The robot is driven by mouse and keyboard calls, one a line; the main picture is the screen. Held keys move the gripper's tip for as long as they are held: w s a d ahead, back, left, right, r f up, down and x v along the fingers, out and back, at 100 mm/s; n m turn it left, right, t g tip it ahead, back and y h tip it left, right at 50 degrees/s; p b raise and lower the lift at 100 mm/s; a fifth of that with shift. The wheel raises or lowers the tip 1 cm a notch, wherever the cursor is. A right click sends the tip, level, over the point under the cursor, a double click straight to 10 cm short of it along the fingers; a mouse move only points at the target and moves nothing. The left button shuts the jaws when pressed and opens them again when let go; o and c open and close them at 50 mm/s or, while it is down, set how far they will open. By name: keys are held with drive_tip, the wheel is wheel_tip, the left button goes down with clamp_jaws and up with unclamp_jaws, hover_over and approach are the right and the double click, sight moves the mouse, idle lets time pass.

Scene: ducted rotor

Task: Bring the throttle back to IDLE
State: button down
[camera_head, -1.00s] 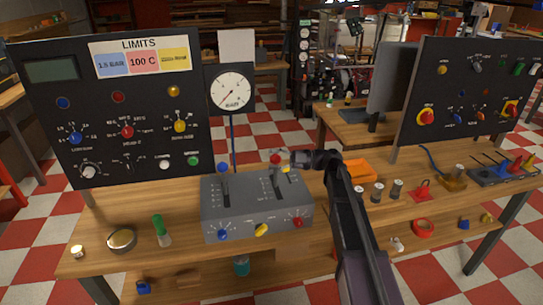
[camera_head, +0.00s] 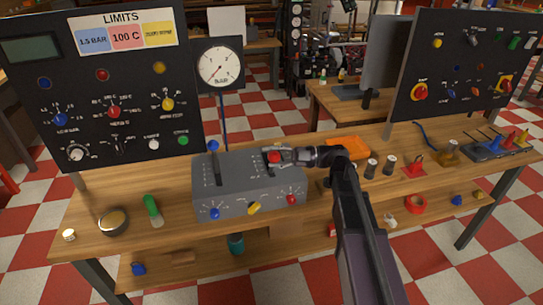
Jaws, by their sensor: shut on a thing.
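The grey control box (camera_head: 235,204) stands on the wooden bench. A lever with a red knob (camera_head: 274,157) sits in the right slot on its top; I take it to be the throttle. My gripper (camera_head: 283,156) comes in from the right and is shut on the red knob, its fingers small and partly hidden. The slot markings beside the lever are too small to read. A second lever with a blue knob (camera_head: 213,145) stands at the left slot, apart from my gripper.
The box front has blue, yellow and red dials (camera_head: 291,200). A black LIMITS panel (camera_head: 92,85) stands left and a round gauge (camera_head: 219,64) behind.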

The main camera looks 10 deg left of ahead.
drive_tip(key=shift+s+a, duration=0.1)
drive_tip(key=shift+c, duration=0.9)
unclamp_jaws()
drive_tip(key=shift+a, duration=0.1)
